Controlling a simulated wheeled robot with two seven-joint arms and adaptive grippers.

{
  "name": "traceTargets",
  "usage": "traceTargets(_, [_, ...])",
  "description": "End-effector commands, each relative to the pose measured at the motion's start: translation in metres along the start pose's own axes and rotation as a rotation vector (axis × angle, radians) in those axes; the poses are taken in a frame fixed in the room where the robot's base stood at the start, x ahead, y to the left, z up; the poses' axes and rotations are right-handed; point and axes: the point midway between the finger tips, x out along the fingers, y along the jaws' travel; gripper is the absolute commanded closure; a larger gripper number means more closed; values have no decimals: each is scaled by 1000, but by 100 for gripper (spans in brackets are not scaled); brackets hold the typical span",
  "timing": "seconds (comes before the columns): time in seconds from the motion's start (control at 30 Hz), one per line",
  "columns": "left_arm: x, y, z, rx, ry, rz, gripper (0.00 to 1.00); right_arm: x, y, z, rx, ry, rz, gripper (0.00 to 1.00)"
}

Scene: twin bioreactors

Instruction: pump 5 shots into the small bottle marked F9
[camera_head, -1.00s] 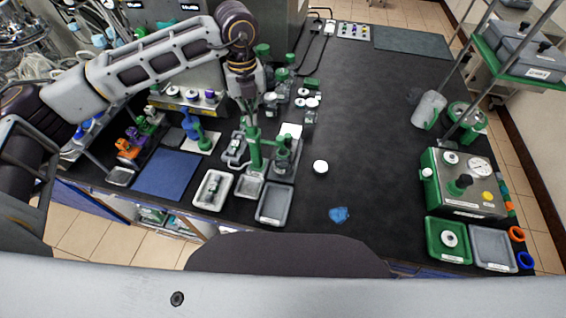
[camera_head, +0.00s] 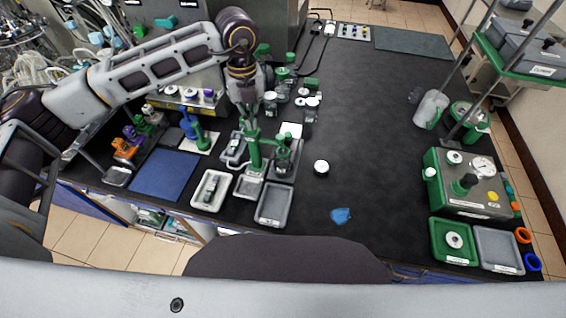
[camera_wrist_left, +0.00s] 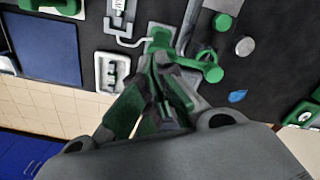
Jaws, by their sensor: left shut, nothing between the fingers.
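My left gripper (camera_head: 250,116) is shut with nothing between its fingers, pointing down over the top of a green upright stand (camera_head: 254,155). The gripper also shows in the left wrist view (camera_wrist_left: 158,78), close to a green arm and knob (camera_wrist_left: 208,68); I cannot tell whether they touch. A dark bottle with a green top (camera_head: 282,156) stands beside the upright. A small bottle lies in a white tray (camera_head: 221,200). Another small bottle (camera_head: 235,146) is in a grey tray behind it. No F9 mark is readable. My right gripper is not in view.
An empty grey tray (camera_head: 273,218) lies in front of the stand. A white round cap (camera_head: 321,167) and a blue scrap (camera_head: 340,216) lie on the black bench. A blue mat (camera_head: 163,175) is at left. A gauge box (camera_head: 468,183) stands at right. The bench's middle is clear.

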Motion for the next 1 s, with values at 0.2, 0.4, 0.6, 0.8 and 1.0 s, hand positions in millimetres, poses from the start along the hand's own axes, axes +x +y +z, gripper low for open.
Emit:
traceTargets(0.2, [7, 0, 0, 1, 2, 1, 100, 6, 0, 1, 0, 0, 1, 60])
traceTargets(0.4, [10, 0, 0, 1, 2, 1, 100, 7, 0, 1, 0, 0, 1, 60])
traceTargets(0.6, [8, 0, -1, 1, 2, 1, 100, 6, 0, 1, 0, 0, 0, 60])
traceTargets(0.8, [1, 0, -1, 1, 2, 2, 100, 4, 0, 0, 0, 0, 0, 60])
traceTargets(1.0, [-8, 0, -1, 1, 2, 1, 100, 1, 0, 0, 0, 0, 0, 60])
